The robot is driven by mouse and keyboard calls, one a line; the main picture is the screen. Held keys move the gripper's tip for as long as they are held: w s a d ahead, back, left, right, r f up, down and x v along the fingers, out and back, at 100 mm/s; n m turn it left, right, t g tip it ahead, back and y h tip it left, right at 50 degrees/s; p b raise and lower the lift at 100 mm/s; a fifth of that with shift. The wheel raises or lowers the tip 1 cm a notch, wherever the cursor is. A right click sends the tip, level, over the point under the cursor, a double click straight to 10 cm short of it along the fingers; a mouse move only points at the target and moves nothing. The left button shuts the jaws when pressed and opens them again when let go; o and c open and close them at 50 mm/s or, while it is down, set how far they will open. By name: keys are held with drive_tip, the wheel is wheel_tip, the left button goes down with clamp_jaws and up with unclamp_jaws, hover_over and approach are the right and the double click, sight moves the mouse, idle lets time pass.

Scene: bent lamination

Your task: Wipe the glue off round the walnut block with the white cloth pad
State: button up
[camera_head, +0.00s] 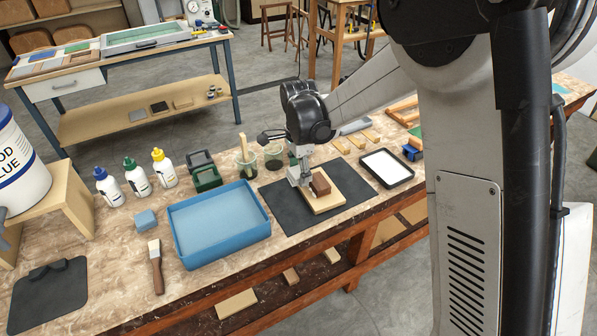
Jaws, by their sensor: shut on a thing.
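The brown walnut block (320,183) stands on a pale wooden board (328,203) on a dark mat (278,200) in the head view. My gripper (302,181) points down at the block's left side, low over the board. It is shut on a small pale thing, apparently the white cloth pad, which is mostly hidden by the fingers. I cannot tell whether the pad touches the block or the board. Glue round the block is too small to make out.
A blue tray (263,232) lies left of the mat, with a brush (156,266) and blue sponge (146,220) beyond. A black-rimmed tray with a white inside (412,174) lies right of the board.

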drive_tip(key=shift+w+d+f+b, duration=0.15)
drive_tip(key=shift+f+b, duration=0.5)
drive_tip(key=shift+f, duration=0.9)
drive_tip(key=shift+w+d+f+b, duration=0.15)
drive_tip(key=shift+f+b, duration=0.45)
drive_tip(key=shift+f, duration=0.95)
drive_tip(key=f, duration=0.1)
drive_tip(key=d+f+b, duration=0.1)
drive_tip(key=f, duration=0.1)
drive_tip(key=shift+w+d+f, duration=0.1)
drive_tip(key=shift+w+f, duration=0.05)
drive_tip(key=w, duration=0.1)
drive_tip(key=w+a, duration=0.1)
drive_tip(key=w, duration=0.1)
drive_tip(key=w+a+b, duration=0.1)
drive_tip(key=shift+w+a, duration=0.1)
drive_tip(key=shift+w, duration=0.1)
drive_tip(key=shift+s+d+r+b, duration=0.1)
drive_tip(key=shift+s+d+b, duration=0.2)
drive_tip(key=shift+s, duration=0.45)
drive_tip(key=shift+s+d+r+b, duration=0.1)
drive_tip(key=shift+s+d, duration=0.3)
drive_tip(key=shift+s, duration=0.35)
drive_tip(key=shift+s+d+b, duration=0.15)
drive_tip(key=shift+s+d, duration=0.2)
drive_tip(key=shift+s, duration=0.4)
drive_tip(key=shift+f+b, duration=0.35)
drive_tip(key=shift+f, duration=0.05)
drive_tip(key=shift+w+a, duration=0.1)
drive_tip(key=shift+w, duration=0.05)
